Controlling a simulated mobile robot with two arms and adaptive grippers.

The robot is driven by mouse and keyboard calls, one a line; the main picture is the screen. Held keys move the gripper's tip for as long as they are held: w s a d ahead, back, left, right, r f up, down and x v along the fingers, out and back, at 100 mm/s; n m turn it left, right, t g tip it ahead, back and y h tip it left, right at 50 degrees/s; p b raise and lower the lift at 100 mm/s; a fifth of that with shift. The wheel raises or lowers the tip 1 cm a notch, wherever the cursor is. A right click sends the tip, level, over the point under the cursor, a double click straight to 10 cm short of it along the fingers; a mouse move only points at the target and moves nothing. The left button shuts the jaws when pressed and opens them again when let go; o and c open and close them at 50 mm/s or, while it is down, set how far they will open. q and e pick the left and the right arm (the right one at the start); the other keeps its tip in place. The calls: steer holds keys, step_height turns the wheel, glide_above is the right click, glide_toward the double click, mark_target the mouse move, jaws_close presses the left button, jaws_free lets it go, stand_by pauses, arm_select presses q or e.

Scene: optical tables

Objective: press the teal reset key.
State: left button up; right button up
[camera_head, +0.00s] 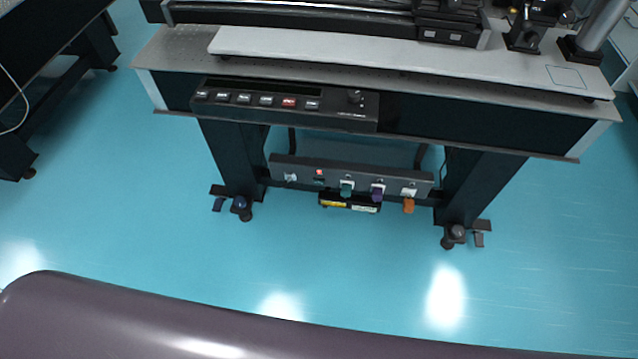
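A dark control panel (340,116) is mounted on the front edge of the optical table. It has a row of small keys: several are pale grey (244,98) and one is red (289,103). A round knob (355,97) sits at the panel's right end. I cannot make out a teal key on this panel; the key labels are too small to read. A teal plug (346,189) sits in the power strip (300,164) under the table. Neither of my grippers is in view.
The optical table (165,60) carries a pale board (300,42) with dark equipment. A purple plug (378,193) and an orange plug (409,205) are also at the power strip. Another dark table (50,40) stands at the left.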

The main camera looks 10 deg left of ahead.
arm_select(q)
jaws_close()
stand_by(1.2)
